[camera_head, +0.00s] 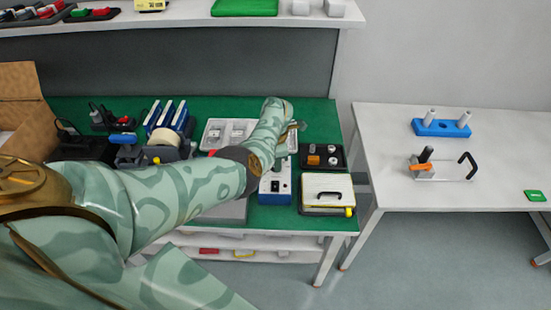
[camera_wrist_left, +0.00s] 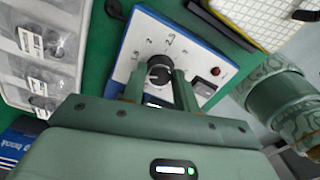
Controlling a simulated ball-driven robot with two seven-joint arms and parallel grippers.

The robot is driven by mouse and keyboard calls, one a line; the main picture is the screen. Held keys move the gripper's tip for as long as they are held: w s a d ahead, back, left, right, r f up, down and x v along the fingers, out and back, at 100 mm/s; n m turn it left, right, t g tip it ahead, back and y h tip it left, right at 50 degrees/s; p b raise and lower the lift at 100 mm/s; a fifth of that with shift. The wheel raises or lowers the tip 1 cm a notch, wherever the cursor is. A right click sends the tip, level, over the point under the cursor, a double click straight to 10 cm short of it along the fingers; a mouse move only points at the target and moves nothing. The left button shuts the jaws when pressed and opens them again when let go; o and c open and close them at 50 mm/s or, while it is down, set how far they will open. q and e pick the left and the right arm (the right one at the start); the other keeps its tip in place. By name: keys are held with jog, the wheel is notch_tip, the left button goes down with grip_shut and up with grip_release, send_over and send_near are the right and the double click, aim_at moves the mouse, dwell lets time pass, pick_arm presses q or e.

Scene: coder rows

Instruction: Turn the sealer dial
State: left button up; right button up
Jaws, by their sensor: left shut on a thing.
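The sealer (camera_wrist_left: 195,50) is a box with a white top panel and blue sides. In the wrist view its black dial (camera_wrist_left: 160,72) sits on the panel among printed marks, with a red lamp and a dark switch to its right. My left gripper (camera_wrist_left: 158,80) is shut on the dial, one finger at each side. In the head view the sealer (camera_head: 275,190) stands on the green mat, partly hidden by my left arm, and my left gripper (camera_head: 285,135) is mostly hidden. The dial cannot be made out there. My right gripper is not in view.
A clear-lidded tray (camera_wrist_left: 45,50) lies left of the sealer. A tape dispenser (camera_head: 160,153) is further left. The right table (camera_head: 460,175) has free room.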

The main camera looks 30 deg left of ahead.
pick_arm(q)
jog(key=m+p, duration=0.1)
jog(key=m, duration=0.8)
jog(key=shift+p, duration=0.4)
jog(key=shift+m, duration=1.7)
jog(key=o, duration=1)
jog(key=shift+c, duration=0.2)
notch_tip(320, 180, up, 16)
jog(key=p, duration=1.3)
jog(key=shift+r+p, duration=0.15)
jog(key=shift+p, duration=0.2)
